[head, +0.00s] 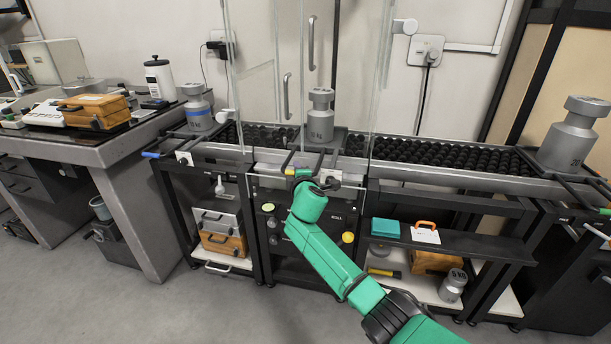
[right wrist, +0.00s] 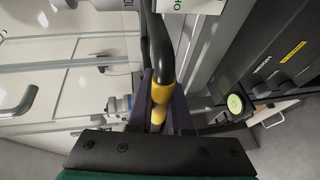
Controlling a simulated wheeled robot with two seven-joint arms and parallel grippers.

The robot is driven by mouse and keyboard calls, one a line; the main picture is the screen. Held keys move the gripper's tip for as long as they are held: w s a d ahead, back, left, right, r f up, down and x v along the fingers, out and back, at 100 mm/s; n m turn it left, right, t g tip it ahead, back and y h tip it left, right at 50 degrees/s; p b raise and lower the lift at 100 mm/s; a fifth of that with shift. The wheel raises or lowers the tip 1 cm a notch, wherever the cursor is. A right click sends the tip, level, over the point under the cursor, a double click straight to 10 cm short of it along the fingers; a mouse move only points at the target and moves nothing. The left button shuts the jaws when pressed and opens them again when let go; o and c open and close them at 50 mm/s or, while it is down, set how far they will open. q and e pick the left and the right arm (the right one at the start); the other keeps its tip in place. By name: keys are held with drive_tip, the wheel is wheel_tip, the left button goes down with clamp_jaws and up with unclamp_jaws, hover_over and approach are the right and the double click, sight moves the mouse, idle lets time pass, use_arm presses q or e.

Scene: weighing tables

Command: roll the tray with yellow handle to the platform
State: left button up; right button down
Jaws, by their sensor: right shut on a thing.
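A tray (head: 337,136) carrying a grey weight (head: 320,115) stands in the middle section, between upright glass panels. Its dark bar handle points toward me. In the right wrist view the handle has a yellow band (right wrist: 160,93). My right gripper (head: 313,176) is at the front of this tray. In the right wrist view its purple fingers (right wrist: 158,115) are closed around the yellow band. The platform's surface is mostly hidden by the tray, glass and gripper, so I cannot tell how the tray sits on it. My left gripper is not in view.
Black roller tracks (head: 440,153) run to either side. A weight (head: 198,108) with a blue-handled tray stands left, and a larger weight (head: 571,135) on a tray stands right. Glass panels (head: 380,80) rise beside the middle section. A shelf (head: 450,240) lies below.

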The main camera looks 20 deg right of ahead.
drive_tip(key=shift+w+a+f, duration=0.15)
drive_tip(key=shift+w+a, duration=0.35)
drive_tip(key=shift+a, duration=0.2)
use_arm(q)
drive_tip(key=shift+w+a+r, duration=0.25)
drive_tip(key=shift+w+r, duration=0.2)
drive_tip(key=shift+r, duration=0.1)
use_arm(e)
drive_tip(key=c, duration=0.8)
unclamp_jaws()
drive_tip(key=shift+c, duration=0.2)
drive_tip(key=shift+d, duration=0.1)
